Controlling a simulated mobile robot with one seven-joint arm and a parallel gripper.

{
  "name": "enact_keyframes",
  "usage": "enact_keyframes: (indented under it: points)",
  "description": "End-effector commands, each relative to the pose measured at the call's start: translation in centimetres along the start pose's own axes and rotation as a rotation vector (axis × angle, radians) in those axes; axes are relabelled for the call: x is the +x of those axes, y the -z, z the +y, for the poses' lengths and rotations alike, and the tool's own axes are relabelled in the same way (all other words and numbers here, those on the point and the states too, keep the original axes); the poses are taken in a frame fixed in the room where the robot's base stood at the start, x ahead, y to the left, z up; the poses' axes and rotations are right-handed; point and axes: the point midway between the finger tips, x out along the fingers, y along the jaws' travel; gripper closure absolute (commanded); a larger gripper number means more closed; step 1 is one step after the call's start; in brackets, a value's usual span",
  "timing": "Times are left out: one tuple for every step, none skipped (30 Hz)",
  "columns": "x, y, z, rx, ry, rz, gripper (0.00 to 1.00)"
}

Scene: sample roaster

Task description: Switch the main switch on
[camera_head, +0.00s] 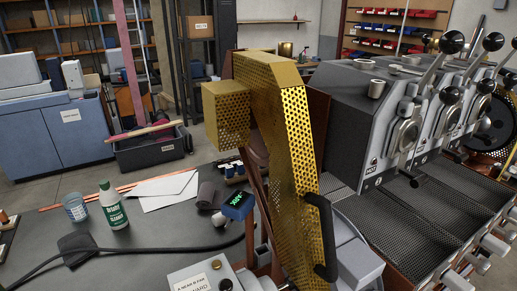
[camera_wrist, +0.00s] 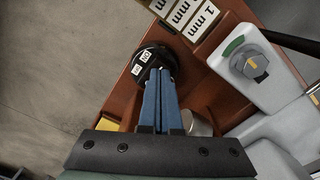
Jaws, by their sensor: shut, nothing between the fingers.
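In the wrist view a round black switch (camera_wrist: 147,58) sits on a copper-brown surface, with small white labels on its face. One label seems to read ON, seen turned; the other is too small to read. I cannot tell which way the switch is set. My gripper (camera_wrist: 164,74) is shut and empty, its blue fingers side by side. The fingertips overlap the lower right edge of the switch; I cannot tell whether they touch it. The switch and my gripper cannot be made out in the head view.
A grey knob (camera_wrist: 250,64) with a green arc sits on a pale housing right of the switch. White "1 mm" labels (camera_wrist: 192,18) lie above. In the head view a yellow perforated guard (camera_head: 293,130) blocks the middle, beside the roaster (camera_head: 345,95); a bottle (camera_head: 112,207) stands on the bench.

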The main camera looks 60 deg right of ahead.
Motion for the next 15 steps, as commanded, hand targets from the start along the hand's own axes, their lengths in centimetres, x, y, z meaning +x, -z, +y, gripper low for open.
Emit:
enact_keyframes:
  points:
    - [0.12, 0.00, -0.01, 0.000, 0.000, 0.000, 1.00]
    - [0.16, 0.00, -0.01, 0.000, 0.000, 0.000, 1.00]
    - [0.23, 0.00, -0.01, 0.000, 0.000, 0.000, 1.00]
    - [0.28, 0.00, -0.01, 0.000, 0.000, 0.000, 1.00]
    - [0.32, 0.00, -0.01, 0.000, 0.000, 0.000, 1.00]
    - [0.38, 0.01, -0.01, 0.000, 0.000, 0.000, 1.00]
    - [0.43, 0.01, -0.01, 0.000, 0.000, 0.000, 1.00]
    - [0.47, 0.01, -0.02, 0.000, 0.000, 0.000, 1.00]
    - [0.53, 0.01, -0.01, 0.000, 0.000, 0.000, 1.00]
    - [0.57, 0.01, -0.02, 0.000, 0.000, 0.000, 1.00]
    - [0.62, 0.01, -0.01, 0.000, 0.000, 0.000, 1.00]
    - [0.68, 0.01, -0.01, 0.000, 0.000, 0.000, 1.00]
    - [0.72, 0.01, -0.02, 0.000, 0.000, 0.000, 1.00]
    - [0.77, 0.01, -0.01, 0.000, 0.000, 0.000, 1.00]
    - [0.83, 0.01, -0.01, 0.000, 0.000, 0.000, 1.00]
